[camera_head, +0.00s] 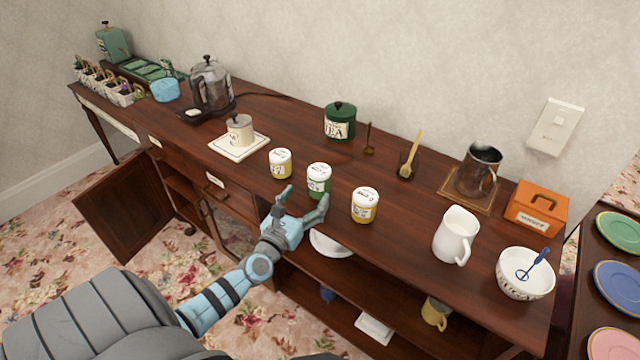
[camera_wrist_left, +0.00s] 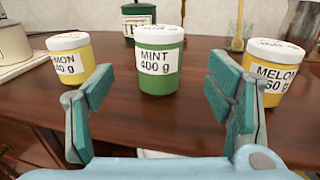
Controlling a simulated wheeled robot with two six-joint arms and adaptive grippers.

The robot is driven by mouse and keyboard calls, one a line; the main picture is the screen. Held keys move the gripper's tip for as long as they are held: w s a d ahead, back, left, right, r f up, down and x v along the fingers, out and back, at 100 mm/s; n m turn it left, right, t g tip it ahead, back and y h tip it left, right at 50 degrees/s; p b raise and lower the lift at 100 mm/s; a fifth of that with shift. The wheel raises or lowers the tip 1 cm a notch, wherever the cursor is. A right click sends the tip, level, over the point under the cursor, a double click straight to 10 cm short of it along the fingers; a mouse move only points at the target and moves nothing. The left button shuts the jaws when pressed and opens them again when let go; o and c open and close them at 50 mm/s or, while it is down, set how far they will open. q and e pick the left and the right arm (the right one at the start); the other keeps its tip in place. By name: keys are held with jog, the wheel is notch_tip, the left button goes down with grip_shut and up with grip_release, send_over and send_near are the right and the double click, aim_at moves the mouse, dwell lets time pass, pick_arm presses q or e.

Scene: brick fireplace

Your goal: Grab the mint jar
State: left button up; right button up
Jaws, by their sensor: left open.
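The mint jar (camera_head: 318,181) is green with a white lid and stands upright near the front edge of the wooden sideboard. In the left wrist view the mint jar (camera_wrist_left: 159,62) reads "MINT 400 g" and shows ahead, between the fingers. My left gripper (camera_head: 302,205) is open and empty just in front of the jar. Its fingers also frame the jar in the left wrist view (camera_wrist_left: 160,105). My right gripper is not in view.
A yellow lemon jar (camera_head: 280,163) stands left of the mint jar, and a yellow melon jar (camera_head: 365,206) stands right of it, both close. A green tea tin (camera_head: 340,121) is behind. A white jug (camera_head: 456,236) stands farther right.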

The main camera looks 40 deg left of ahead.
aim_at(314, 183)
pick_arm(q)
jog(key=b+x, duration=0.1)
jog(key=x, duration=0.7)
jog(key=shift+w+r, duration=0.15)
jog(key=shift+w, duration=0.05)
jog(key=shift+w+a, duration=0.1)
jog(key=shift+w, duration=0.05)
jog(key=c, duration=1.5)
jog(key=shift+r, duration=0.1)
jog(key=shift+c, duration=0.7)
jog(key=shift+r, duration=0.1)
